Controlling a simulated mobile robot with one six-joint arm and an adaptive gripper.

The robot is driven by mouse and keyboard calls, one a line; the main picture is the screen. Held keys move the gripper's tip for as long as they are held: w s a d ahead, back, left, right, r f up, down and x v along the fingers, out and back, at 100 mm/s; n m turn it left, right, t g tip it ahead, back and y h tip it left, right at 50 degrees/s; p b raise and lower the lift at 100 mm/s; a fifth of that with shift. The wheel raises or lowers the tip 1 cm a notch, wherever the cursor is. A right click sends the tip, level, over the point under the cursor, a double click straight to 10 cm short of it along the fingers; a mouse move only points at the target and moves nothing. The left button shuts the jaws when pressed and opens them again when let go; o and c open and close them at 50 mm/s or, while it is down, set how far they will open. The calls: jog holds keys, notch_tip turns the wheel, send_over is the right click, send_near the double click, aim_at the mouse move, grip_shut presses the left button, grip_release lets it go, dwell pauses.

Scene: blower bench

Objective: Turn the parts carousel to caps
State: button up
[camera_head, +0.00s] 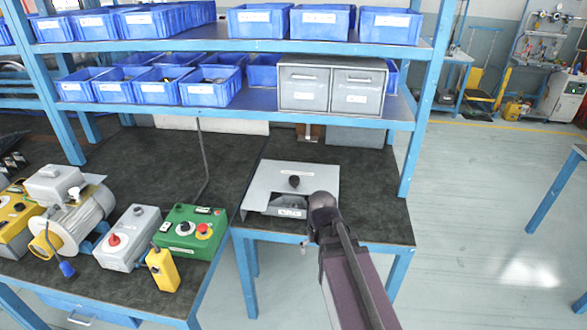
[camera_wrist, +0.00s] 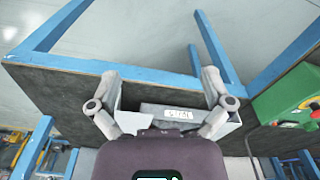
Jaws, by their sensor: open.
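The parts carousel appears to be the light grey housing (camera_head: 262,180) on the right-hand bench, with a black knob (camera_head: 294,181) on its top. A cutout at its front shows a white label (camera_head: 290,213), too small to read. My gripper (camera_head: 312,235) is at the housing's front right corner, partly hidden by my own wrist. In the wrist view my gripper (camera_wrist: 160,85) is open, with its fingers apart and nothing held. The housing (camera_wrist: 133,122) and its label (camera_wrist: 178,113) show between and behind the fingers. I cannot tell whether a finger touches it.
A green control box (camera_head: 190,232), a grey box with a red button (camera_head: 127,238), a yellow pendant (camera_head: 163,270) and a blower motor (camera_head: 75,220) stand to the left. Grey drawers (camera_head: 331,88) and blue bins sit on shelves above. Floor is free to the right.

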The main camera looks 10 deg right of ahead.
jog(key=w+r+p, duration=0.5)
jog(key=r, duration=0.1)
notch_tip(320, 180, up, 3)
jog(key=m+p, duration=0.3)
jog(key=m, duration=0.3)
send_over(294, 178)
jog(key=shift+r+g, duration=0.1)
jog(key=shift+g, duration=0.2)
notch_tip(294, 178, down, 14)
jog(key=b, duration=1.4)
jog(key=shift+r, duration=0.1)
jog(key=c, duration=1.3)
